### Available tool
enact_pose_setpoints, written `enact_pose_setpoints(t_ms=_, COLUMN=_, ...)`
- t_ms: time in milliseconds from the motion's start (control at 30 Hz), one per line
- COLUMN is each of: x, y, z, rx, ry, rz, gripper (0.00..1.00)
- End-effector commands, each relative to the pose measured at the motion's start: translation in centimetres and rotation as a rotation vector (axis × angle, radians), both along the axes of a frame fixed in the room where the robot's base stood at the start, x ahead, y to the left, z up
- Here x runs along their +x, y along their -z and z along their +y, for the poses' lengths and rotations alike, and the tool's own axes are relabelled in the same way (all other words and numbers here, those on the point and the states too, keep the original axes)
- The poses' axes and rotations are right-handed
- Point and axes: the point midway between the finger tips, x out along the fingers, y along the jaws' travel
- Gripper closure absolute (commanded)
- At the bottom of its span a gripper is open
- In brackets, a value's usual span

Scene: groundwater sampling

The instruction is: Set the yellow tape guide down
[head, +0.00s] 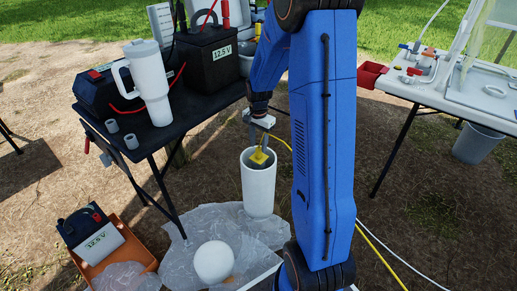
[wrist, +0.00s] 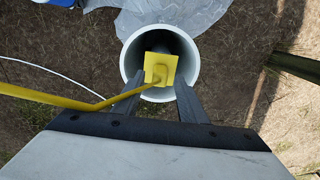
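The yellow tape guide (head: 260,158) is at the open top of the white upright pipe (head: 258,190). In the wrist view the guide (wrist: 160,69) is a small yellow plate within the round rim of the pipe (wrist: 126,68). My gripper (head: 256,145) points down over the pipe mouth. Its two fingers (wrist: 159,85) lie against either side of the guide and appear shut on it. A yellow tape (wrist: 50,101) runs from the guide to the left in the wrist view. Whether the guide touches the rim is hard to tell.
A black table (head: 125,155) at the left carries a white tumbler (head: 148,85) and black battery boxes (head: 207,58). A white table (head: 440,95) stands at the right.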

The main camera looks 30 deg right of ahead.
Motion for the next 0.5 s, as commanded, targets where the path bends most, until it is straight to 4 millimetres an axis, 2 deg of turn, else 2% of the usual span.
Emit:
enact_pose_setpoints(t_ms=33, x=0.1, y=-1.2, z=0.0, rx=-0.002, ry=0.000, rz=-0.004, gripper=0.62)
enact_pose_setpoints(t_ms=200, x=0.1, y=-4.5, z=0.0, rx=-0.002, ry=0.000, rz=-0.004, gripper=0.62)
enact_pose_setpoints(t_ms=500, x=0.0, y=-8.4, z=0.0, rx=0.000, ry=0.000, rz=-0.001, gripper=0.62)
